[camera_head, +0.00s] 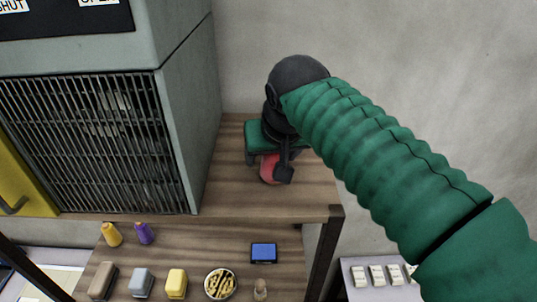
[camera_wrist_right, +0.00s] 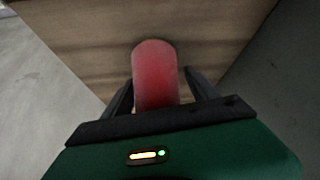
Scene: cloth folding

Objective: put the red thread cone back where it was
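The red thread cone (camera_head: 269,170) is at the upper wooden shelf, below my right gripper (camera_head: 284,172), which partly hides it. In the right wrist view the red cone (camera_wrist_right: 155,75) lies between the two dark fingers of my right gripper (camera_wrist_right: 160,80). The left finger is close against the cone's side, and a narrow gap seems to show at the right finger. I cannot tell whether the fingers grip it or whether its base rests on the wood. My left gripper is not in view.
A grey cabinet with a grille (camera_head: 185,130) stands left of my right gripper. On the lower level are an orange cone (camera_head: 111,235), a purple cone (camera_head: 144,233), a blue box (camera_head: 264,253), several blocks and a bowl (camera_head: 220,283). The upper shelf (camera_head: 240,200) is bare in front.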

